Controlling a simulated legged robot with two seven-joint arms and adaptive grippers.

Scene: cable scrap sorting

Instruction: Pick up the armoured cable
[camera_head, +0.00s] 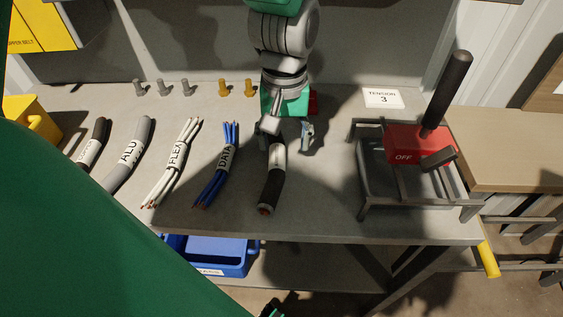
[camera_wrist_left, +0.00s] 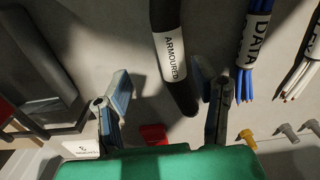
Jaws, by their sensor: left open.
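The armoured cable (camera_head: 271,187) is a short thick black piece with a white label and a reddish cut end, lying on the grey bench. In the wrist view the armoured cable (camera_wrist_left: 164,17) reads ARMOURED and runs down between the fingers, closer to the right-hand finger. My left gripper (camera_head: 287,133) is open at the cable's far end, and its fingers partly hide that end. In the wrist view my left gripper (camera_wrist_left: 161,84) has its fingers wide apart and not closed on the cable.
To the left lie the DATA bundle (camera_head: 218,168), FLEX bundle (camera_head: 172,165), grey ALU cable (camera_head: 128,155) and another dark cable (camera_head: 92,142). A metal frame with a red OFF lever box (camera_head: 405,146) stands right. A blue bin (camera_head: 222,257) sits below the front edge.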

